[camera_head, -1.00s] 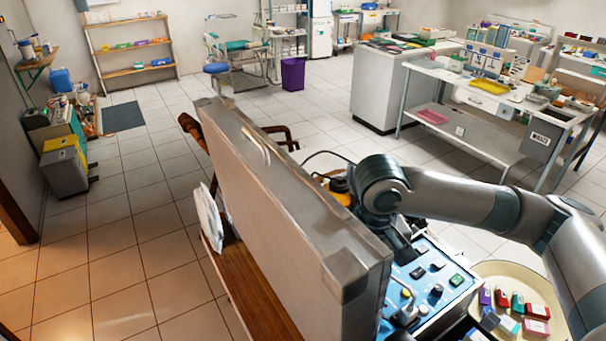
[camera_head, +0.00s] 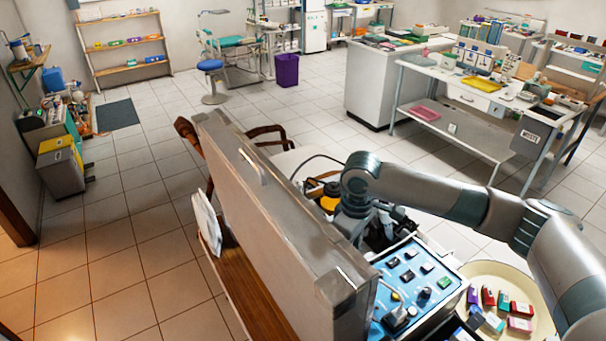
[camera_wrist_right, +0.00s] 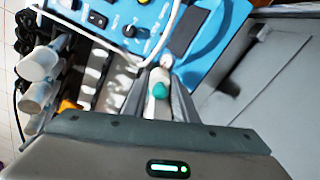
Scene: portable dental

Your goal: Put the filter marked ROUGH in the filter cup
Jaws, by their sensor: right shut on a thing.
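My right gripper (camera_wrist_right: 162,75) shows in the right wrist view, shut on a small whitish piece with a teal part (camera_wrist_right: 160,90). I cannot read any marking on it, so I cannot tell whether it is the ROUGH filter. It is above or close to the blue control panel (camera_wrist_right: 190,22). In the head view my right wrist (camera_head: 352,200) hangs behind the open grey case lid (camera_head: 270,205), and the fingers are hidden. I cannot make out the filter cup. My left gripper is not in view.
The blue panel with switches (camera_head: 440,295) lies right of the lid. A round cream tray (camera_head: 545,320) holds several coloured boxes. In the wrist view, white cylindrical handpieces (camera_wrist_right: 40,62) stand at the left. A yellow-orange round thing (camera_head: 330,203) is behind my wrist.

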